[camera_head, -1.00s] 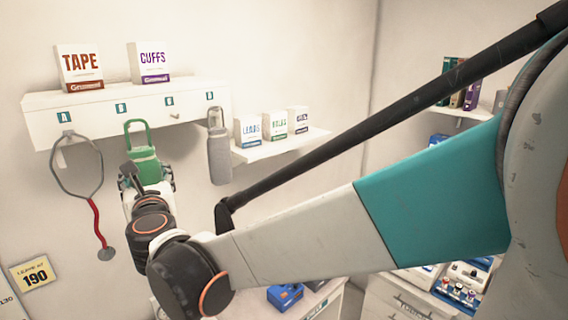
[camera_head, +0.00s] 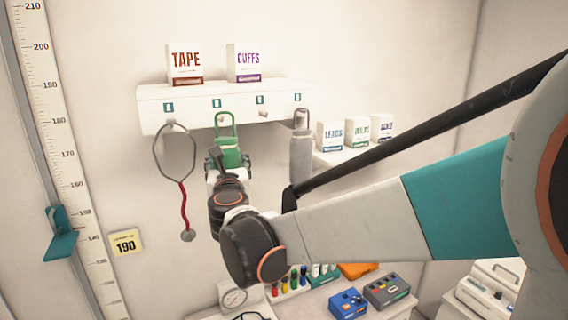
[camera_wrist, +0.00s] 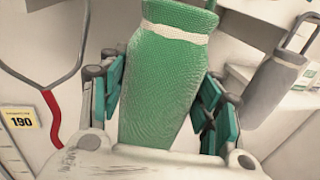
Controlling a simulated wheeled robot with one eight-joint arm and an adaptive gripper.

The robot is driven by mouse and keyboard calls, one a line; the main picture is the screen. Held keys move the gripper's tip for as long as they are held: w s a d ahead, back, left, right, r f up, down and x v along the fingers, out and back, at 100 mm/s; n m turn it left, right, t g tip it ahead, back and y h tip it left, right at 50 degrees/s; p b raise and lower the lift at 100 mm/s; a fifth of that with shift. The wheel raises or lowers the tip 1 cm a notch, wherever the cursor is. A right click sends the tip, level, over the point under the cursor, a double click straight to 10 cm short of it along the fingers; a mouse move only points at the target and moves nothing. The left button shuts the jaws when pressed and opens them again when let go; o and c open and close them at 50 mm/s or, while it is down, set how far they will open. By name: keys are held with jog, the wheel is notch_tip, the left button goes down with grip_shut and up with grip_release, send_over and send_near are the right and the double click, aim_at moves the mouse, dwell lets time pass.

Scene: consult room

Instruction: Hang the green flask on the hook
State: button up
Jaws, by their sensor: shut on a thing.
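The green flask (camera_head: 229,157) is upright in my gripper (camera_head: 230,168), its loop handle up in front of the white hook rail (camera_head: 190,115). In the wrist view the flask (camera_wrist: 165,85) fills the middle, between the dark and green fingers of my gripper (camera_wrist: 162,95). The handle overlaps the rail's lower edge near the second label from the left. I cannot tell whether it is around a hook or only in front of one. A bare hook (camera_head: 263,114) shows to its right.
A stethoscope (camera_head: 176,160) hangs left of the flask and a grey flask (camera_head: 301,155) hangs to the right. Boxes marked TAPE (camera_head: 185,65) and CUFFS (camera_head: 244,63) stand on top of the rail. A side shelf (camera_head: 335,157) holds small boxes. Cases and bottles stand below.

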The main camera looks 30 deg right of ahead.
jog(key=shift+w+f, duration=0.15)
jog(key=shift+w, duration=1.4)
jog(key=shift+w+f+b, duration=0.6)
jog(key=shift+b, duration=0.35)
jog(key=o, duration=1.3)
jog(key=shift+c, duration=0.2)
